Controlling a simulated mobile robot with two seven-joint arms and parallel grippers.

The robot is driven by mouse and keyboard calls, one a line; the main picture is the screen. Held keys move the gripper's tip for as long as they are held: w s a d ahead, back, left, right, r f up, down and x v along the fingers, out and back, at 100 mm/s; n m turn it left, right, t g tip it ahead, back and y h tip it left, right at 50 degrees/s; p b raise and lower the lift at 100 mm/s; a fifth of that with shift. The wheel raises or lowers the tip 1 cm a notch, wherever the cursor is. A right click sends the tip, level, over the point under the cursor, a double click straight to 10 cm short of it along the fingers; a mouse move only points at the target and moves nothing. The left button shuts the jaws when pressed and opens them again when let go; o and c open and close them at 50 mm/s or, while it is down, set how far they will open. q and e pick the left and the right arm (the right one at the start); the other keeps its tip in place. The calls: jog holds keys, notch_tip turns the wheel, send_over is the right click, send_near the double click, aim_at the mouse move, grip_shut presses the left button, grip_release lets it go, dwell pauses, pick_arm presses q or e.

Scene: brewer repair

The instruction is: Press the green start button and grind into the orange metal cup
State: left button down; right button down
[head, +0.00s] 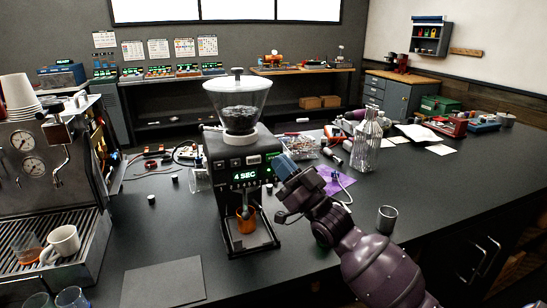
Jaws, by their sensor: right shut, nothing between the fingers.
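The black coffee grinder (227,165) stands on the dark counter with a clear hopper of dark beans on top. Its green display reads "4 SEC". The orange metal cup (246,221) stands upright under the spout on the grinder's base tray. My right gripper (281,165) is shut and empty, with its tips close to the right side of the grinder's front, beside the display. I cannot tell whether the tips touch it. The green start button cannot be made out clearly; the gripper may hide it. My left gripper is out of view.
A steel espresso machine (40,165) with cups on its tray stands at the left. A small metal cup (387,218) stands right of my right arm. The counter's front middle is mostly clear.

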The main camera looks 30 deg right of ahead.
jog(key=s+p, duration=0.1)
jog(key=s, duration=0.1)
jog(key=s+a+p, duration=0.1)
jog(key=s, duration=0.2)
jog(key=shift+a, duration=0.1)
jog(key=shift+w, duration=0.1)
dwell(0.5)
jog(key=shift+f, duration=0.1)
jog(key=s+a+f+m+g+h, duration=0.1)
jog(key=s+f+g+h, duration=0.2)
jog(key=f, duration=0.8)
jog(key=s+f+m+g+h, duration=0.1)
jog(key=s+f+g+h, duration=0.2)
jog(key=f, duration=0.8)
jog(key=s+a+f+g, duration=0.1)
jog(key=s+f+g, duration=0.2)
jog(key=s+f, duration=0.2)
jog(key=s+a+f+g+h, duration=0.1)
jog(key=s+a+f+g, duration=0.1)
jog(key=s+f, duration=0.4)
notch_tip(320, 180, down, 4)
jog(key=shift+s+a+f+m+g+h, duration=0.1)
jog(key=shift+s+a+m+g+h, duration=0.2)
jog(key=shift+g, duration=0.4)
